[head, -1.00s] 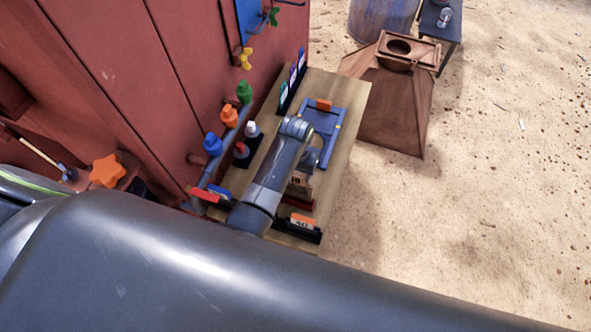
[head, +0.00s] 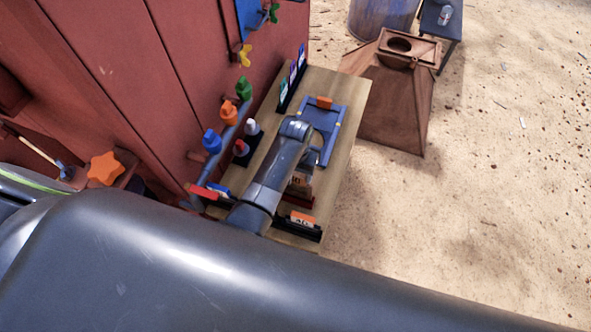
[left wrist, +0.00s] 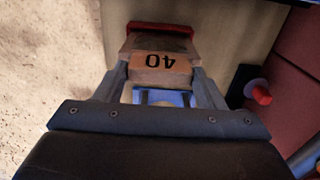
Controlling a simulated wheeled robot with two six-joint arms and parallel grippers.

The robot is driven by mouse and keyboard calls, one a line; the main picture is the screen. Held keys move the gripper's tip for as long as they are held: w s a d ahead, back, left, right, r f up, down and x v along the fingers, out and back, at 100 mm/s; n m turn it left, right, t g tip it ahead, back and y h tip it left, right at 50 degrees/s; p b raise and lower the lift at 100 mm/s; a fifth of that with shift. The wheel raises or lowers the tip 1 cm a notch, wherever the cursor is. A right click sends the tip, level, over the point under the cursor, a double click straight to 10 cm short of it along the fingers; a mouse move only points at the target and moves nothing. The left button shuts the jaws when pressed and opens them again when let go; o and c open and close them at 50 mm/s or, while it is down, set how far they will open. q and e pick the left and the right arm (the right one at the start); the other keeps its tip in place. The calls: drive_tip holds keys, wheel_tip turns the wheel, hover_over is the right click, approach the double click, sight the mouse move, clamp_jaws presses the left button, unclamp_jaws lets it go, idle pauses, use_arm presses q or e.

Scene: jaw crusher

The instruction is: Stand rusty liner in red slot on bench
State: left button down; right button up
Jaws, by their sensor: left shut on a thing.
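The rusty liner (left wrist: 160,62) is a brown block with an orange-tan face marked 40, upside down in the left wrist view. My left gripper (left wrist: 159,78) is shut on it, one finger on each side. The red slot (left wrist: 160,29) shows at the liner's far end; I cannot tell whether the liner is seated in it or just above it. In the head view my left forearm covers much of the gripper, and only part of the liner (head: 300,184) shows beside it over the bench (head: 341,87). My right gripper is not in view.
A blue frame (head: 333,133) lies on the bench, with a black holder (head: 300,231) carrying an orange-topped card near the front. A rusty hopper (head: 395,105) stands behind on open sand.

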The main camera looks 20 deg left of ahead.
use_arm(q)
drive_tip(key=shift+w+f, duration=0.1)
drive_tip(key=shift+f, duration=0.4)
drive_tip(key=shift+f+b, duration=0.35)
drive_tip(key=shift+b, duration=0.1)
drive_tip(key=shift+f+b, duration=0.5)
drive_tip(key=shift+f, duration=0.45)
drive_tip(key=shift+c, duration=1.8)
unclamp_jaws()
drive_tip(key=shift+o, duration=0.6)
drive_tip(key=shift+f, duration=0.1)
